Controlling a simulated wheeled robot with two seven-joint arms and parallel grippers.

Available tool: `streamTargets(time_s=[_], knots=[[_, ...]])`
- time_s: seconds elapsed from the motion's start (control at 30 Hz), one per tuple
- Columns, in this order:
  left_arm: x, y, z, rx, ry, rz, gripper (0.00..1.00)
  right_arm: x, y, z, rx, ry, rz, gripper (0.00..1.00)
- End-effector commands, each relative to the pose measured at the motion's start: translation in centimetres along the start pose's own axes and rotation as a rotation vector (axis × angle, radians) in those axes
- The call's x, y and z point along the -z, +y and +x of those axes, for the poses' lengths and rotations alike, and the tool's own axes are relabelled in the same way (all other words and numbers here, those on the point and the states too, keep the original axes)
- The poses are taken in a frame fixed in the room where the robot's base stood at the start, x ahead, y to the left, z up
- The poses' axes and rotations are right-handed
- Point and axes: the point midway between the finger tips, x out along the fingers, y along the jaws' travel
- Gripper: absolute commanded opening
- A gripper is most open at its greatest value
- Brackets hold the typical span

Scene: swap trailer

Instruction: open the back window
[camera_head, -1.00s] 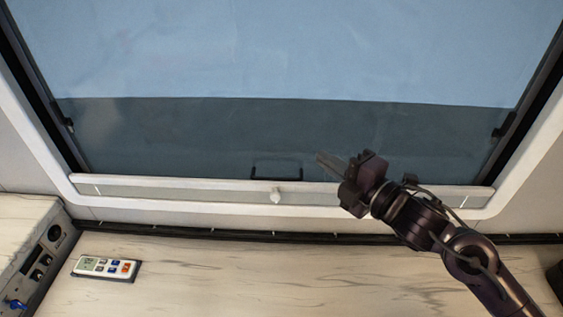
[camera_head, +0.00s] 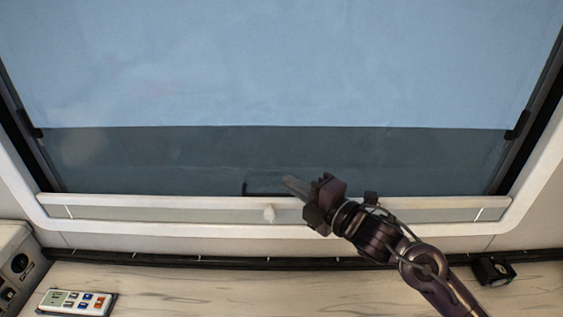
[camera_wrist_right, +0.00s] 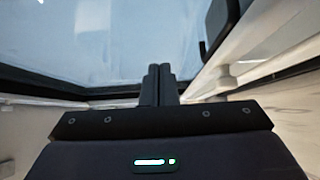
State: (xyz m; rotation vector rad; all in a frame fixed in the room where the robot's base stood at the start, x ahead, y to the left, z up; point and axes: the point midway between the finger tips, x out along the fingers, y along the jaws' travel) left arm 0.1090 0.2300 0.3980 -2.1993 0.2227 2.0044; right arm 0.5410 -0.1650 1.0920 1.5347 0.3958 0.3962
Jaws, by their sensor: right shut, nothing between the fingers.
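The back window (camera_head: 280,70) fills the top of the head view, pale blue above with a darker band (camera_head: 150,160) below. A dark handle (camera_head: 262,186) sits at its lower middle, partly behind my right gripper. A small white knob (camera_head: 268,213) is on the pale bar (camera_head: 150,204) under the glass. My right gripper (camera_head: 293,184) is shut and empty, its fingertips pointing left, by the handle's right side. Whether it touches the handle I cannot tell. In the right wrist view the two fingers (camera_wrist_right: 159,80) are together, and the knob (camera_wrist_right: 224,76) shows to their right. My left gripper is out of view.
Black latches (camera_head: 30,127) are on the left and right sides of the window frame. A wood-look counter (camera_head: 200,290) lies below, with a remote (camera_head: 75,302) and a grey box (camera_head: 18,262) at left. A black object (camera_head: 492,269) is at right.

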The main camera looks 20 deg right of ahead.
Motion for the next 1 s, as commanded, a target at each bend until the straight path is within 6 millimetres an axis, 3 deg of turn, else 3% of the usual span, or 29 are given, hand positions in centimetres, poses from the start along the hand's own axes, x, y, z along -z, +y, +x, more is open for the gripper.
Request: streamTargets(time_s=[0.2,0.33,1.0], knots=[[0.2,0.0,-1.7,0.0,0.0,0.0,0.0,0.0,0.5,4.5,-0.002,0.0,0.002,0.0],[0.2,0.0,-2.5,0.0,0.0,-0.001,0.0,-1.7,0.3,5.7,0.001,-0.002,0.0,0.0],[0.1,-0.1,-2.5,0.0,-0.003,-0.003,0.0,-3.2,-0.2,7.2,0.001,0.0,-0.001,0.0]])
